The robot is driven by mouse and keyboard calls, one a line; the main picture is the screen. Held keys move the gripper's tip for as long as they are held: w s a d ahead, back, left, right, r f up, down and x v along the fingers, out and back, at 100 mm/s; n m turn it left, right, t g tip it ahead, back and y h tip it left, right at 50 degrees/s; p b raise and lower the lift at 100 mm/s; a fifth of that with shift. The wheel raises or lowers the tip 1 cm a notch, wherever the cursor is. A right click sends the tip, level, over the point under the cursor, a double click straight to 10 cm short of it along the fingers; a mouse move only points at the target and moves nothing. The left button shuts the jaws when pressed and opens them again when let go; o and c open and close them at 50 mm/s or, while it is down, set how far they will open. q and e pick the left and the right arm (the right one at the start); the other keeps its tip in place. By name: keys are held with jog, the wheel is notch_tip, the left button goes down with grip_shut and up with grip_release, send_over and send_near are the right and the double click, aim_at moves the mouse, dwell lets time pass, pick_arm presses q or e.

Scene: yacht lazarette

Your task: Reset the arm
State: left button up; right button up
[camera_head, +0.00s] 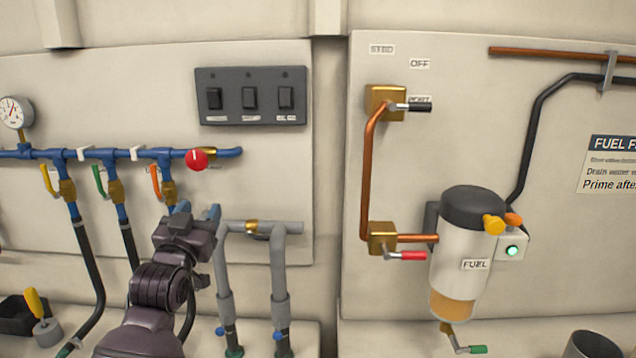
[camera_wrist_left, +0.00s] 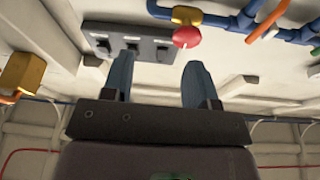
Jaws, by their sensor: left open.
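My left arm rises from the bottom of the head view. Its gripper (camera_head: 198,209) is in front of the left wall panel (camera_head: 100,90), below the red knob (camera_head: 197,159) and beside the grey pipes (camera_head: 258,228). In the left wrist view the two blue-grey fingers of my left gripper (camera_wrist_left: 158,75) stand apart with nothing between them. The red knob (camera_wrist_left: 187,36) and the switch panel (camera_wrist_left: 130,44) show beyond the fingertips. I cannot tell whether the gripper touches any pipe. My right gripper is not in view.
Blue pipes (camera_head: 110,153) with yellow, green and orange handles run left of the gripper. A fuel filter (camera_head: 461,250) with copper pipes and valves is on the right panel (camera_head: 450,140). A dark bin (camera_head: 17,315) and a yellow-handled tool (camera_head: 40,313) are low at left.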

pick_arm(q)
jog(key=s+a+f+g, duration=0.15)
jog(key=s+f, duration=0.25)
jog(key=f, duration=0.4)
jog(key=s+f+g+y, duration=0.1)
jog(key=s+f+g, duration=0.1)
jog(key=s+f, duration=0.5)
jog(key=s+a+f+g, duration=0.1)
jog(key=s+f, duration=0.1)
jog(key=f, duration=0.8)
jog(key=s+a+f+g, duration=0.1)
jog(key=s+f+g, duration=0.1)
jog(key=s+f, duration=0.6)
jog(key=s+a+f+n+g+y, duration=0.1)
jog(key=s+f+g, duration=0.2)
jog(key=s+f, duration=0.5)
jog(key=s, duration=0.4)
jog(key=shift+s+a+f, duration=0.2)
jog(key=shift+s+f, duration=0.1)
